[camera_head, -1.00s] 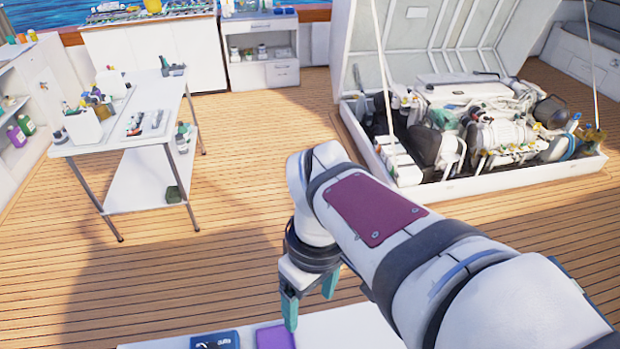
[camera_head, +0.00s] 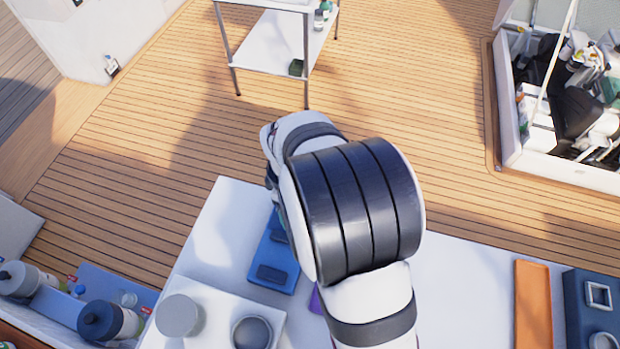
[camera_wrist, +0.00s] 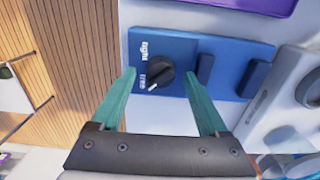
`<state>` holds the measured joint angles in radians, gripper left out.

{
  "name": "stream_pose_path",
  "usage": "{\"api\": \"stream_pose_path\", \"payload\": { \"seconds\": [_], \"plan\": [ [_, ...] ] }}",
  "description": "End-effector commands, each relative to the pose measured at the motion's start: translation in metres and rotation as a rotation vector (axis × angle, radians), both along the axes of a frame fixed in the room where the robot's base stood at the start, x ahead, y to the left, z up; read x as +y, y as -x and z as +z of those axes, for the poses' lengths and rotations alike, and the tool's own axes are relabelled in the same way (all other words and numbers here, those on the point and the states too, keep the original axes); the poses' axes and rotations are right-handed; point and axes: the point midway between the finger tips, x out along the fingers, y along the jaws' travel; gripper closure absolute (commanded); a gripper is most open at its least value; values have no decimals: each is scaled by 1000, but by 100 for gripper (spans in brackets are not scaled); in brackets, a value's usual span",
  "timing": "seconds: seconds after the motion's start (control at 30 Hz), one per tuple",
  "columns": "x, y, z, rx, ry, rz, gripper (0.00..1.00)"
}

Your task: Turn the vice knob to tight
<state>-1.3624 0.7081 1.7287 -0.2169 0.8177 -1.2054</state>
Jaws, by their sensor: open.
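The vice (camera_wrist: 200,62) is a blue base with two dark upright jaws, lying on the white bench. In the wrist view its black round knob (camera_wrist: 157,72) sits at the left end, with a white pointer mark at its lower left and the word "tight" above it. My gripper (camera_wrist: 165,85) is open, its two green fingers to the left and right of the knob; I cannot tell whether they touch it. In the head view the vice (camera_head: 273,258) is partly covered by my arm, and the knob and fingertips are hidden.
A white plate with a grey disc (camera_head: 180,315) stands beside the vice. A purple object (camera_wrist: 235,4) lies close by. An orange block (camera_head: 533,300) and a dark blue box (camera_head: 592,305) are on the bench's right.

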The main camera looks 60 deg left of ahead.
Motion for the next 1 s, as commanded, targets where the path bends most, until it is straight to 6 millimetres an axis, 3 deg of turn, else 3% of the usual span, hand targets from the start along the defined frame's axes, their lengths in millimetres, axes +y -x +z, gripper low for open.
{"api": "stream_pose_path", "payload": {
  "seconds": [0.33,0.77,1.0],
  "plan": [
    [0,0,-6,1,1,-2,23],
    [0,0,-6,0,0,-1,98],
    [0,0,-5,-1,-1,-13,100]
  ]
}}
